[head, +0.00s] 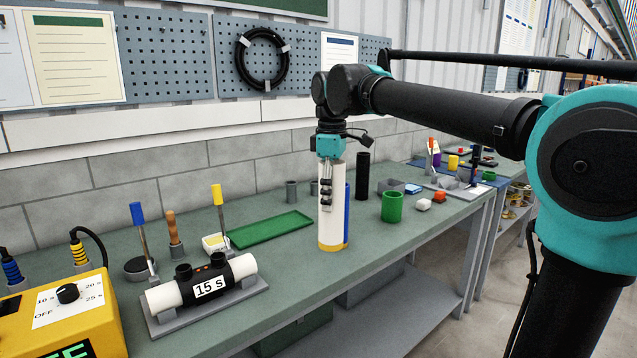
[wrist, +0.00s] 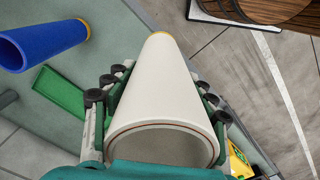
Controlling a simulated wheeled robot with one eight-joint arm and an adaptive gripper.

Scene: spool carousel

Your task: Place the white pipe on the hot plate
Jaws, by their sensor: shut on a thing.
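The white pipe (head: 335,225) is upright in my gripper (head: 328,185), over the green bench near its front edge. It has a yellow band at its lower end. I cannot tell whether that end touches the bench. In the wrist view the pipe (wrist: 158,85) lies between both fingers, with its open near end towards the camera.
A blue pipe (head: 347,205) stands just behind the white one. A green tray (head: 270,229), green cup (head: 393,207) and black cylinder (head: 362,175) are nearby. A cradle (head: 212,309) with a "15 s" fitting and a yellow dial box (head: 65,318) occupy the left.

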